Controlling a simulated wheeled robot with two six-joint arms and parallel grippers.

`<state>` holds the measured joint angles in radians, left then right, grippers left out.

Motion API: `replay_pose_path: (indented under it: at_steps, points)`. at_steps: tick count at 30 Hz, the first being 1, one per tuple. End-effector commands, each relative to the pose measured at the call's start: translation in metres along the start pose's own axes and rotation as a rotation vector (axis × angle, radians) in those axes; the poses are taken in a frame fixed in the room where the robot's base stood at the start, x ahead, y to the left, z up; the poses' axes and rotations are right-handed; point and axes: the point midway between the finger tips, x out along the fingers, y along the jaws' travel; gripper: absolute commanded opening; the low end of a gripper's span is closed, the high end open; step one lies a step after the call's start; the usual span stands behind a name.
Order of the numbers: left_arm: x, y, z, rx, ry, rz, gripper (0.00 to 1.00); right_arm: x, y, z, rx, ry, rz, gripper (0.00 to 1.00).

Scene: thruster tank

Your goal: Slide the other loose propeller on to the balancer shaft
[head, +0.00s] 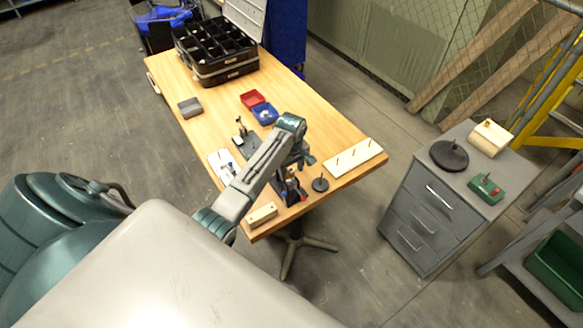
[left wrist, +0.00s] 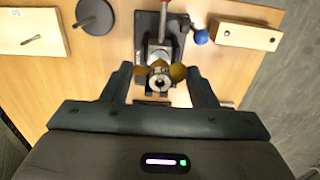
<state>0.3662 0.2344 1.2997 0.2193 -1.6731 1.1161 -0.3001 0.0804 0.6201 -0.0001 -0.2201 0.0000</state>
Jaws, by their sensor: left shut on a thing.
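My left gripper (head: 297,165) reaches over the near right part of the wooden table in the head view. In the left wrist view its two fingers (left wrist: 160,82) stand either side of a brass-coloured propeller (left wrist: 176,72) with a silvery hub, and it is shut on it. Directly behind the propeller is a dark stand (left wrist: 147,28) with a red-handled part; whether they touch I cannot tell. A dark round base with an upright pin (head: 320,184) stands right of the gripper; it also shows in the left wrist view (left wrist: 95,17). I cannot tell which part is the balancer shaft.
A pale board with pegs (head: 355,157) lies at the table's right end, and a pale block (head: 262,214) at its near edge. Red (head: 252,99) and blue (head: 265,114) trays and a black compartment case (head: 215,48) are farther back. A grey cabinet (head: 440,210) stands to the right.

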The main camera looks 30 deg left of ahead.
Motion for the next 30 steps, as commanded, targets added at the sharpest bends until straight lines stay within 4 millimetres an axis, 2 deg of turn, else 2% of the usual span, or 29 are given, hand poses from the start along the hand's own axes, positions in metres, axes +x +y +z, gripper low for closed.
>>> replay_pose_path:
  at_steps: [30]
  points:
    - [0.017, 0.000, 0.000, 0.000, 0.000, 0.000, 0.30, 0.000, 0.000, 0.000, 0.000, 0.000, 0.000, 0.36]
